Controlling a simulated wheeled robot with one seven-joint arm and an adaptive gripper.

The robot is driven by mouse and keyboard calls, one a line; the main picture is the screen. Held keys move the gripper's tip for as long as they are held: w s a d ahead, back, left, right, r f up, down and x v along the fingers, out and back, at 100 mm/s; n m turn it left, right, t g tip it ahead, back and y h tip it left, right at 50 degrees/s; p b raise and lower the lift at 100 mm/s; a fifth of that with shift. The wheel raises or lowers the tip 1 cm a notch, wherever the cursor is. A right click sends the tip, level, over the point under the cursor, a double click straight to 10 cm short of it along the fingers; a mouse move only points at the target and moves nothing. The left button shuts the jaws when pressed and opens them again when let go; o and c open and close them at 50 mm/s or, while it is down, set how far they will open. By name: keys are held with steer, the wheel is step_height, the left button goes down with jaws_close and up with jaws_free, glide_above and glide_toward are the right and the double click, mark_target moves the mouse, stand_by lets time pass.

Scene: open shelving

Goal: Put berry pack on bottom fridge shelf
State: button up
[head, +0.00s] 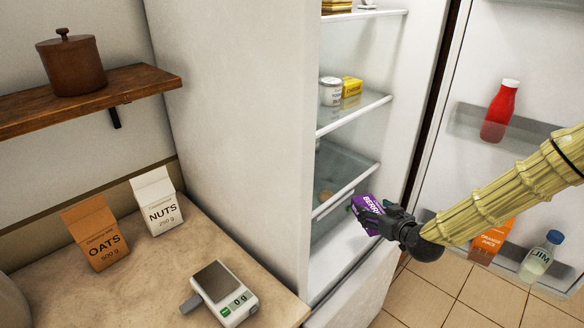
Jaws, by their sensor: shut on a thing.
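The berry pack (368,203) is a purple box with "BERR" lettering showing, tilted, in the right half of the head view. My gripper (372,217) is shut on it and covers its lower part. The pack is at the front opening of the open fridge (255,130), near the lower shelf level. The fridge shelves show as glass with white front edges; the lowest visible edge (346,192) is just left of the pack. The fridge floor area (325,222) below it is partly hidden. I cannot tell whether the pack touches a shelf.
The open fridge door (475,75) on the right holds a red bottle (499,110), an orange juice carton (490,243) and a clear bottle (541,257). A white can (330,91) and yellow box (351,87) stand on the middle shelf. A scale (224,294) sits on the counter left.

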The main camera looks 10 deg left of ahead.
steer(key=w+d+r+n+y+p, duration=0.1)
steer(key=w+r, duration=0.4)
steer(key=r, duration=0.7)
steer(key=shift+n+g+y, duration=0.3)
steer(key=shift+g, duration=0.1)
steer(key=w+a+p, duration=0.2)
steer(key=w+a, duration=0.1)
steer(key=a, duration=0.2)
steer(key=w+a+p, duration=0.2)
steer(key=w+a, duration=0.2)
steer(key=a, duration=0.1)
steer(key=w+a+p, duration=0.2)
steer(key=w+a, duration=0.2)
steer(key=a, duration=0.1)
steer(key=shift+w+a+r+p, duration=0.1)
steer(key=shift+w+a+p, duration=0.1)
steer(key=shift+a+p, duration=0.2)
steer(key=f, duration=0.2)
steer(key=f+p, duration=0.1)
steer(key=shift+d+f, duration=0.2)
steer(key=shift+d, duration=0.05)
steer(key=shift+s+a+f+p, duration=0.1)
steer(key=shift+f+p, duration=0.4)
steer(key=shift+f, duration=0.1)
steer(key=shift+f+p, duration=0.5)
steer(key=shift+f, duration=0.45)
steer(key=shift+a+f+p, duration=0.15)
steer(key=shift+f+p, duration=0.2)
steer(key=shift+p, duration=0.05)
